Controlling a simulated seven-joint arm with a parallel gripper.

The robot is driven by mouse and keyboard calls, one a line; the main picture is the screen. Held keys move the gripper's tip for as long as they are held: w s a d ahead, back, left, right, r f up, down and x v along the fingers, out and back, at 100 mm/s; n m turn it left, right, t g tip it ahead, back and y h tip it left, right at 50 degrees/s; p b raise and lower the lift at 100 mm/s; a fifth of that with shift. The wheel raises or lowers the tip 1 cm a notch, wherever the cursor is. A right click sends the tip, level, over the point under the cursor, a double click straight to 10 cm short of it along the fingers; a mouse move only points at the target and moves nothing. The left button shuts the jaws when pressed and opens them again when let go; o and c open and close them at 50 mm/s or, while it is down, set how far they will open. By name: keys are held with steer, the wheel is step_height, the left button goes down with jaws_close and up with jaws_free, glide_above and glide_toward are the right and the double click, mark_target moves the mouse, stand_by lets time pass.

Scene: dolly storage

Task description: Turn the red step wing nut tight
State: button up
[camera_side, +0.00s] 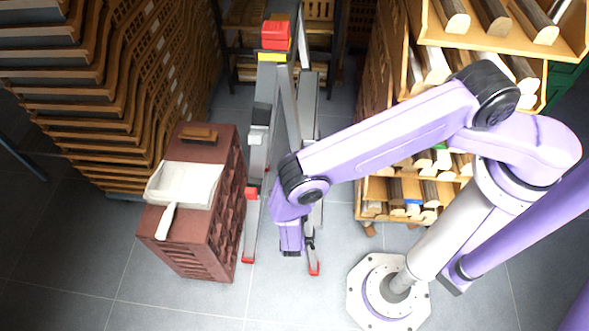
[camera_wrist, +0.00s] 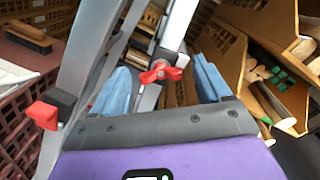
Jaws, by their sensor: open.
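The red wing nut (camera_wrist: 160,72) sits on a dark clamp on the grey metal rail of the step frame, in the middle of the wrist view. In the wrist view my gripper (camera_wrist: 163,80) is open. Its two blue fingers appear on the left and right of the wing nut, with visible space on both sides; I cannot tell how far ahead of the fingertips it is. In the side view my gripper (camera_side: 291,249) hangs down by the frame's lower part. The wing nut is not discernible there. The grey step frame (camera_side: 258,150) stands upright with red feet.
A brown crate (camera_side: 190,238) with a white dustpan (camera_side: 184,184) and a brush (camera_side: 199,134) stands left of the frame. Stacked wooden trays (camera_side: 120,100) are behind it. Shelves of rolls (camera_side: 400,190) stand right. A red and black part (camera_wrist: 45,113) sticks out near my left finger.

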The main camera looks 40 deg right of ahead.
steer(key=c, duration=1.1)
steer(key=shift+o, duration=0.2)
steer(key=shift+m, duration=0.4)
steer(key=m+h, duration=0.1)
steer(key=m, duration=0.5)
steer(key=m+g+h, duration=0.1)
steer(key=m, duration=0.5)
steer(key=shift+g, duration=0.3)
steer(key=o, duration=1.1)
steer(key=shift+c, duration=0.2)
